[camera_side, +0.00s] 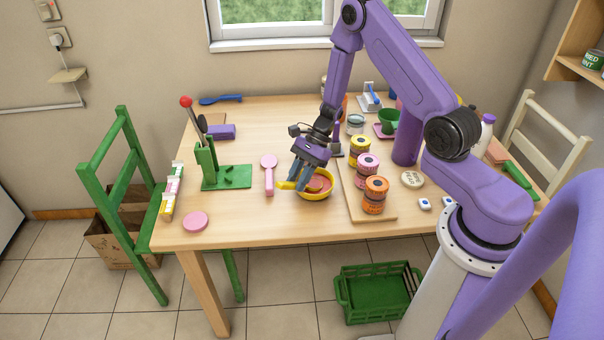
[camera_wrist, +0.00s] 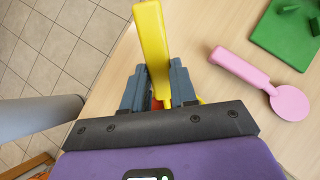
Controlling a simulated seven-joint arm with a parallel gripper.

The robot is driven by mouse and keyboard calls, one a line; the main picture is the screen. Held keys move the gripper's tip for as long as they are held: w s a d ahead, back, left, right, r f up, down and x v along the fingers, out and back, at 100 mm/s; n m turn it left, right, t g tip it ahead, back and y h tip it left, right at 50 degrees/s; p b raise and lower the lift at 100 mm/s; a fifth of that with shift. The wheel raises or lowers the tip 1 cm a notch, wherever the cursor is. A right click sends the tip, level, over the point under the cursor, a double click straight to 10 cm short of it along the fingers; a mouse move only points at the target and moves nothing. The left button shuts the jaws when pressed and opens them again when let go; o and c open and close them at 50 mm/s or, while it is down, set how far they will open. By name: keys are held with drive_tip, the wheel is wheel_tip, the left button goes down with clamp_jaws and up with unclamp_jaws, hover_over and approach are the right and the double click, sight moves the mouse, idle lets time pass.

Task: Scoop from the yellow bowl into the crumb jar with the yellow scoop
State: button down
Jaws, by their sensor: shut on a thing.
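My gripper (camera_side: 299,180) is shut on the yellow scoop (camera_side: 286,186), low over the yellow bowl (camera_side: 330,192). In the wrist view the scoop's yellow handle (camera_wrist: 151,40) stands between the grey-blue fingers (camera_wrist: 158,88) and points away from my palm. The scoop's head is hidden. The bowl holds a reddish-pink fill (camera_side: 318,183); I cannot tell whether the scoop's head is in it. I cannot tell which is the crumb jar.
A wooden board (camera_side: 352,200) lies under the jars. A pink scoop (camera_side: 269,172) lies left of the bowl and shows in the wrist view (camera_wrist: 288,101). A green stand (camera_side: 208,165) is farther left. A pink disc (camera_side: 195,222) lies near the front edge. The front middle is clear.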

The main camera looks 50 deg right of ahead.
drive_tip(key=shift+a+f+h, duration=0.15)
drive_tip(key=shift+a+h, duration=0.45)
drive_tip(key=shift+h, duration=0.3)
drive_tip(key=shift+a+h, duration=0.3)
drive_tip(key=shift+h, duration=0.2)
drive_tip(key=shift+d+r, duration=0.15)
drive_tip(key=shift+r, duration=3.1)
drive_tip(key=shift+r, duration=0.1)
